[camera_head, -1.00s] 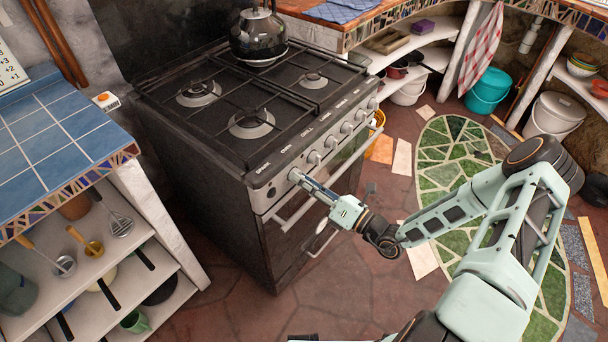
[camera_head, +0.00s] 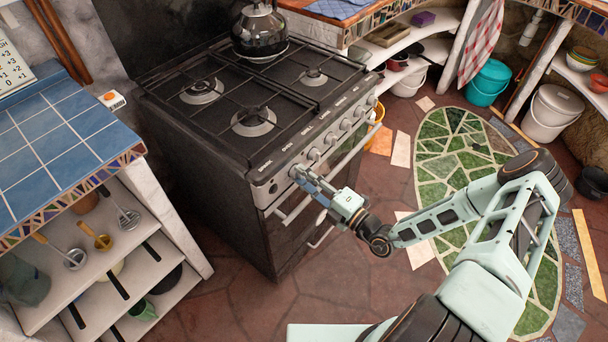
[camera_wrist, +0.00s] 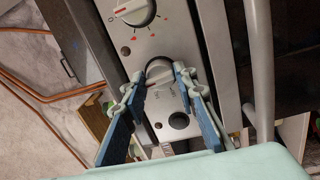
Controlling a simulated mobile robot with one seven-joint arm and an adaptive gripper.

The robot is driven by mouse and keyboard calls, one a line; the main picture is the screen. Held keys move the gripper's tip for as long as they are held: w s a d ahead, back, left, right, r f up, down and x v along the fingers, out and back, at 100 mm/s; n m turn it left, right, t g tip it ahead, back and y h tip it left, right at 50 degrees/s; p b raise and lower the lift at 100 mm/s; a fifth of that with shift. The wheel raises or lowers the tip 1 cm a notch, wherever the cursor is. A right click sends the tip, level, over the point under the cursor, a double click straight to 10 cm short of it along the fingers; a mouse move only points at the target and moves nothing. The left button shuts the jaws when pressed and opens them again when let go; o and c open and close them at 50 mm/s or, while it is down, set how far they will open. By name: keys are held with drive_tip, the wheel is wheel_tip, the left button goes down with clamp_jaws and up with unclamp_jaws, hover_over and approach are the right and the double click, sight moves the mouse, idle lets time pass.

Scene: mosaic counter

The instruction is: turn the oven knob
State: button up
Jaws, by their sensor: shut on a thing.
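The oven knob (camera_wrist: 158,71) is a round silver knob at the near end of the row on the stove's front panel (camera_head: 262,195). In the wrist view it sits between my two blue fingertips. My gripper (camera_wrist: 168,76) is shut on it, one finger on each side. In the head view my gripper (camera_head: 300,174) reaches the panel from the right, and its fingers mostly hide this knob. The stove (camera_head: 205,145) is black with a silver front panel and several more knobs (camera_head: 330,138).
A neighbouring knob (camera_wrist: 133,9) with red marks lies above in the wrist view. A black round button (camera_wrist: 179,121) is below. The oven's handle bar (camera_head: 290,213) runs under the knobs. A blue-tiled counter (camera_head: 60,135) stands left. A kettle (camera_head: 260,28) stands on the stove.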

drive_tip(key=shift+f+m, duration=0.1)
drive_tip(key=shift+m, duration=0.6)
drive_tip(key=o, duration=1.1)
drive_tip(key=v, duration=1.2)
drive_tip(key=shift+s, duration=0.1)
